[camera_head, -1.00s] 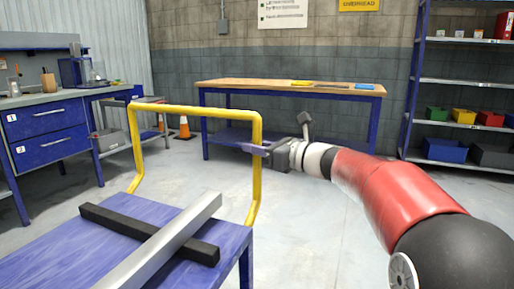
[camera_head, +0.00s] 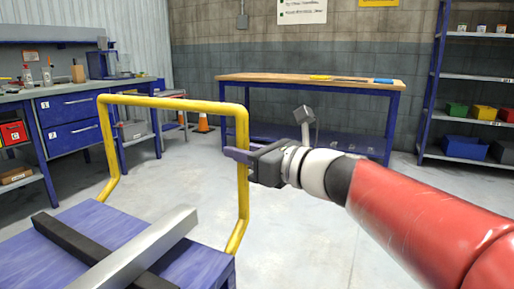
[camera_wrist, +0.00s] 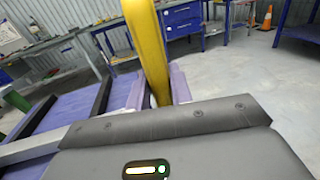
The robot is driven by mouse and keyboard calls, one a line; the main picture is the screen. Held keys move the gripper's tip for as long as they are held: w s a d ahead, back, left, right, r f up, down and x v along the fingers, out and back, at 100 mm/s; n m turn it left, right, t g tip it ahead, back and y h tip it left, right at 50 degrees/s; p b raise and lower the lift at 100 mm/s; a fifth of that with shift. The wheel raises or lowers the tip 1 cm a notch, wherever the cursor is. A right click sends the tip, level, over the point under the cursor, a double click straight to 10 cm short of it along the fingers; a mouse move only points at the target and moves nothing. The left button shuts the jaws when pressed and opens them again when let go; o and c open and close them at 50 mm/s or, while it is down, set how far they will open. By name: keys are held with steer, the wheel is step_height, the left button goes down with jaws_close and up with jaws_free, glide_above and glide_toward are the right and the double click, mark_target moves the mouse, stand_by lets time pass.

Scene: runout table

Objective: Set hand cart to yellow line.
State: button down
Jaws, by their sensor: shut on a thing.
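The hand cart has a blue deck (camera_head: 88,213) and a yellow tube handle (camera_head: 175,103), at the lower left of the head view. My gripper (camera_head: 238,156) is shut on the right upright of the handle, below its top corner. In the wrist view the yellow upright (camera_wrist: 148,45) stands between my two lilac fingers (camera_wrist: 156,92). A black bar (camera_head: 62,238) and a silver bar (camera_head: 150,242) lie crossed on the deck. The cart's wheels are out of view. No yellow line shows on the floor in view.
A wood-topped blue table (camera_head: 300,84) stands at the back wall, a blue workbench (camera_head: 70,108) at the left, and blue shelving (camera_head: 470,82) at the right. An orange cone (camera_head: 203,122) stands at the back. The grey floor (camera_head: 300,225) right of the cart is bare.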

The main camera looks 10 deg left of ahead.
steer(key=s+a+b, duration=0.1)
steer(key=s+a, duration=0.4)
steer(key=s, duration=0.9)
steer(key=shift+s+a, duration=0.2)
steer(key=shift+s, duration=0.2)
steer(key=c, duration=1.3)
jaws_free()
steer(key=v, duration=0.7)
steer(key=shift+s+d+p, duration=0.25)
steer(key=shift+d+p, duration=0.05)
steer(key=shift+p, duration=0.15)
